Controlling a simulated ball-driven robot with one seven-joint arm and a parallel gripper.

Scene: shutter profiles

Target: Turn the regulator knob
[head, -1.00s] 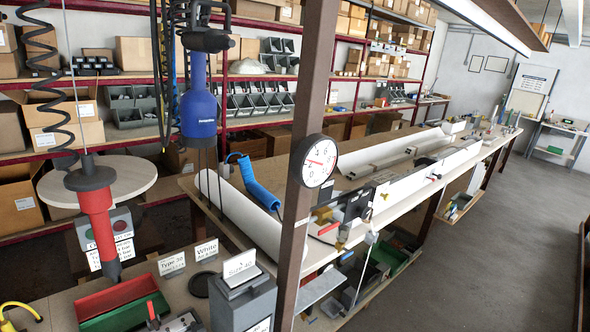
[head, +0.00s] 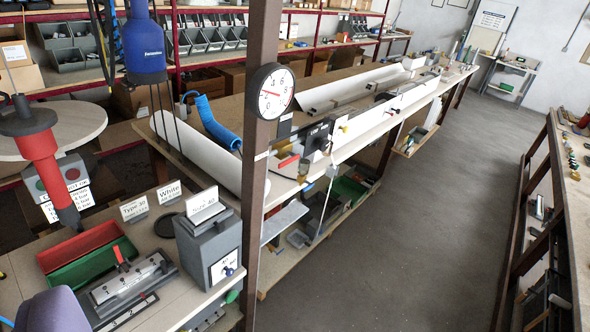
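A round white pressure gauge (head: 271,91) with a black rim and a red needle is mounted on the brown upright post (head: 256,190). Just right of the post, at the near edge of the long bench, is a black labelled box (head: 318,136) with a dark round part on it. A small blue knob (head: 228,271) is on the front of the grey box in the foreground. I cannot tell for sure which of these parts is the regulator knob. My gripper is not in view, and nothing shows touching these parts.
The long bench (head: 352,118) carries white profiles and a blue coiled hose (head: 212,125). The near table holds a red and green tray (head: 88,253) and a grey box (head: 208,245). A red hanging tool (head: 45,165) is at left. The grey aisle floor (head: 420,230) is clear.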

